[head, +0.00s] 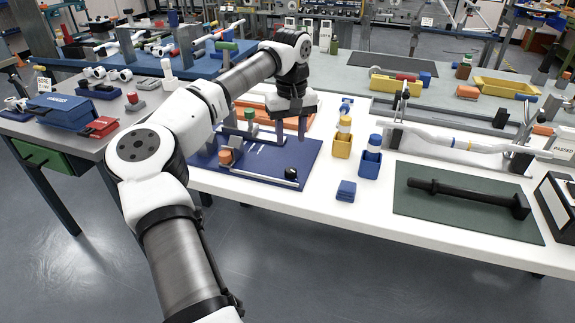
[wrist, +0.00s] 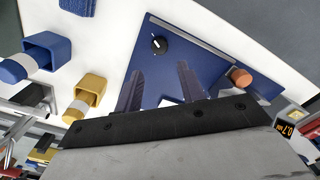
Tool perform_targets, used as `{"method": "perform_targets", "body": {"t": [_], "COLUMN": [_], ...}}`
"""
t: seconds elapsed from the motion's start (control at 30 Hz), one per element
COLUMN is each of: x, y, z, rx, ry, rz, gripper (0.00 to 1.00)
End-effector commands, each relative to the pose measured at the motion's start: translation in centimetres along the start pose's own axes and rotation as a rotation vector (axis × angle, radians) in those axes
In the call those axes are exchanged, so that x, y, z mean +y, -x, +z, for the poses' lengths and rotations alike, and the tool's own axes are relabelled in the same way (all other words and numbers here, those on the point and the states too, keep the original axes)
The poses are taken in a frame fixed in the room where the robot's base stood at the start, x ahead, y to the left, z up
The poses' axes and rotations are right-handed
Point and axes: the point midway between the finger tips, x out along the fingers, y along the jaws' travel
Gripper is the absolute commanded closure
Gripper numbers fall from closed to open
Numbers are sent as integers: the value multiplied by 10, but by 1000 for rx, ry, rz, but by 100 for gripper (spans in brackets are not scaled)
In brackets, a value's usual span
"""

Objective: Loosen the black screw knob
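The black screw knob (head: 291,173) sits near the front right corner of a dark blue plate (head: 262,176) on the white table. In the wrist view the knob (wrist: 158,44) is round with a white line on top, just beyond my fingertips. My gripper (head: 290,138) is above the plate, behind and over the knob, pointing down. In the wrist view my gripper (wrist: 160,70) has its two fingers well apart with nothing between them. The knob appears apart from the fingers.
An orange-topped knob (head: 225,157) and a metal bar (head: 255,174) are on the plate. A yellow holder (head: 342,147), a blue holder (head: 369,164) and a blue block (head: 346,191) stand to the right. A green mat (head: 420,207) bears a black shaft (head: 465,194).

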Motion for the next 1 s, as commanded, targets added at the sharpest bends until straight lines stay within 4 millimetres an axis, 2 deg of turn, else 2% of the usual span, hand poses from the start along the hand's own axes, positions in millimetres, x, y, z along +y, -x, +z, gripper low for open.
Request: {"method": "perform_targets", "body": {"t": [0.1,0.3,0.5,0.67,0.9,0.93,1.0], "x": [0,1,1,1,1,1,1], "y": [-27,-67,-93,-102,-103,-103,-102], "z": [1,1,1,0,1,0,1], "rx": [-3,-4,-1,0,0,0,0], "ry": [-1,0,0,0,0,0,0], "rz": [1,3,4,4,4,4,4], "gripper": [60,60,60,60,60,62,71]}}
